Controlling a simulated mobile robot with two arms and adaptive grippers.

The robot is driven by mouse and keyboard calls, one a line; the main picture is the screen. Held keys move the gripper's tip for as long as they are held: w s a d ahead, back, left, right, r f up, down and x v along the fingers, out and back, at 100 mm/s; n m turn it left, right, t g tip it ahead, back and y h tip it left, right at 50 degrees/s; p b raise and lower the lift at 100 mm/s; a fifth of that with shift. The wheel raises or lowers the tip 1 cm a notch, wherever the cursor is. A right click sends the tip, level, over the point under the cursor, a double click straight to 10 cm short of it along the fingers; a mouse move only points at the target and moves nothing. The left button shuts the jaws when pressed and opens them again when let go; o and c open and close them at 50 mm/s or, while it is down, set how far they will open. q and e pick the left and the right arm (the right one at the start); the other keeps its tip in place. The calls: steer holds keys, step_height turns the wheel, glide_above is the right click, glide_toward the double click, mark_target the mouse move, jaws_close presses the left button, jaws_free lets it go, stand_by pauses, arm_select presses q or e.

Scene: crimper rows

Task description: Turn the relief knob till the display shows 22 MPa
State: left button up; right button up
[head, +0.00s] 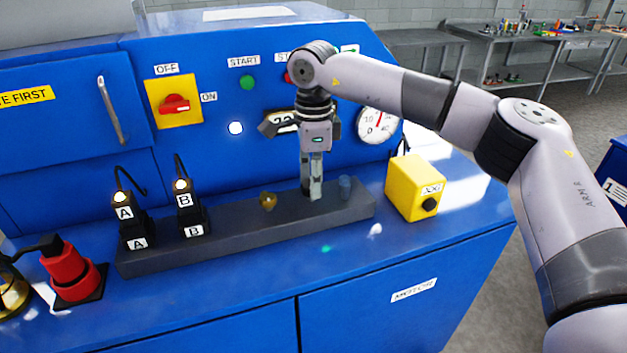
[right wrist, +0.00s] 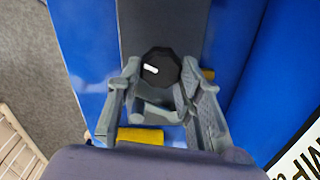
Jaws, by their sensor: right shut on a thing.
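My right gripper (head: 312,192) points down over the dark manifold block (head: 240,226), its fingers closed around the relief knob. In the right wrist view the black relief knob (right wrist: 161,66), with a white mark toward its left, sits between the fingertips of my right gripper (right wrist: 158,84). In the head view the fingers hide the knob. The display (head: 281,119) on the blue panel is partly covered by my gripper; a first digit 2 seems to show, but the full reading cannot be read. My left gripper is not in view.
A round gauge (head: 378,124) with a red needle is right of the display. A yellow JOG box (head: 413,187) stands right of the block. Levers A (head: 124,207) and B (head: 184,195) rise at its left end.

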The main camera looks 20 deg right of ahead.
steer(key=shift+r, duration=0.1)
stand_by(0.4)
steer(key=o, duration=1.2)
steer(key=shift+c, duration=0.2)
step_height(320, 180, up, 12)
